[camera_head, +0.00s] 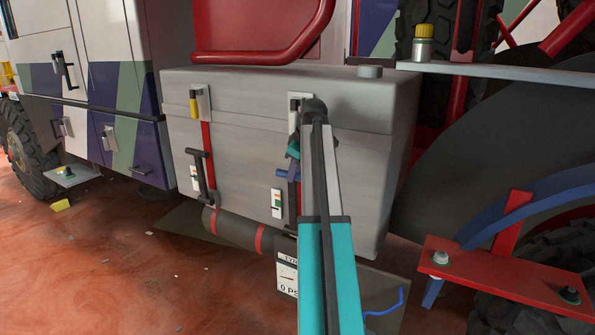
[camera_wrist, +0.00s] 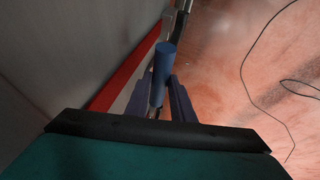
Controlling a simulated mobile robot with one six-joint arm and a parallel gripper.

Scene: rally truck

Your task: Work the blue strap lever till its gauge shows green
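The blue strap lever (camera_head: 286,173) is on the right strap of the grey box, and its blue grip (camera_wrist: 163,65) shows in the wrist view. My gripper (camera_wrist: 167,88) has a finger on each side of the grip, with no clear gap, and looks shut on it. In the head view my gripper (camera_head: 292,152) is at the right strap, partly hidden by my arm. A small white gauge (camera_head: 277,203) with coloured marks sits left of the lever. Its reading is too small to tell.
A second strap lever (camera_head: 199,175), black, is on the left strap with its own gauge (camera_head: 194,178). A dark roll (camera_head: 232,230) with red bands lies below the box. A red frame (camera_head: 255,50) is above it. A thin cable (camera_wrist: 250,75) lies on the floor.

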